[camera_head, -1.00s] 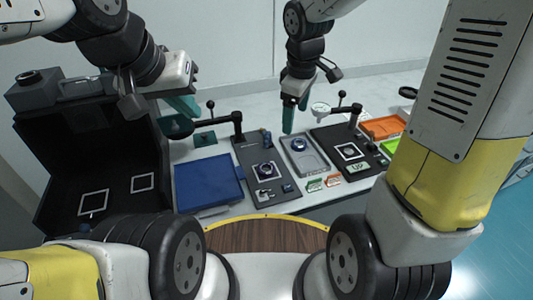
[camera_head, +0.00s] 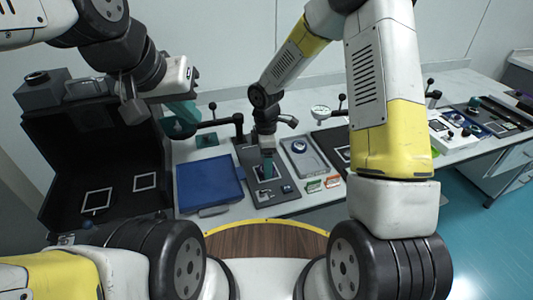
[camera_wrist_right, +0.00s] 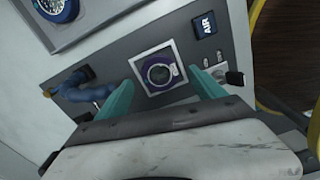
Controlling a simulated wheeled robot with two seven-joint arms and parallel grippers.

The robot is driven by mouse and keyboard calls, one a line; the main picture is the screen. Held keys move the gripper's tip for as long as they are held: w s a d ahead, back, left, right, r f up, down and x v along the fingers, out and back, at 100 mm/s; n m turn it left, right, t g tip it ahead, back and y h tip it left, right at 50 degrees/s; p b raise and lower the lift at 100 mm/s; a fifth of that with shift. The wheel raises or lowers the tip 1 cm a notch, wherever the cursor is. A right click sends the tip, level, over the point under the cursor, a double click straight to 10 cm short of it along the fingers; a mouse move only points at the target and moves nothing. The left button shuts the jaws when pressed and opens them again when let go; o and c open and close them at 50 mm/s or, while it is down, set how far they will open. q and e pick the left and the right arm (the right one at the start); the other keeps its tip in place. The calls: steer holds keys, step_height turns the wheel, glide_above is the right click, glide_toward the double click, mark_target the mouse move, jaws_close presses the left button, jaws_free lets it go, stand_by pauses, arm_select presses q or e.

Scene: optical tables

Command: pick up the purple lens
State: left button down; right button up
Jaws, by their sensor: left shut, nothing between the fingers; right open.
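The purple lens (camera_wrist_right: 160,73), a dark round glass with a purple rim, sits in a white square frame on a grey panel in the right wrist view. In the head view my right gripper hides it. My right gripper (camera_wrist_right: 163,85) is open, its teal fingers to either side of the lens's frame, with nothing held; whether they touch the panel I cannot tell. It also shows in the head view (camera_head: 267,165), pointing down over the panel (camera_head: 250,157). My left gripper (camera_head: 183,112) is shut and empty at the upper left, away from the lens.
A blue-rimmed round part (camera_head: 299,146) lies in a grey tray (camera_head: 308,162) right of the panel. A blue box (camera_head: 208,183) lies to its left, and a black open case (camera_head: 110,160) stands farther left. A black-armed stand (camera_head: 238,124) rises close behind my right gripper.

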step_height(320, 180, down, 2)
steer(key=shift+f, duration=0.1)
steer(key=c, duration=1.5)
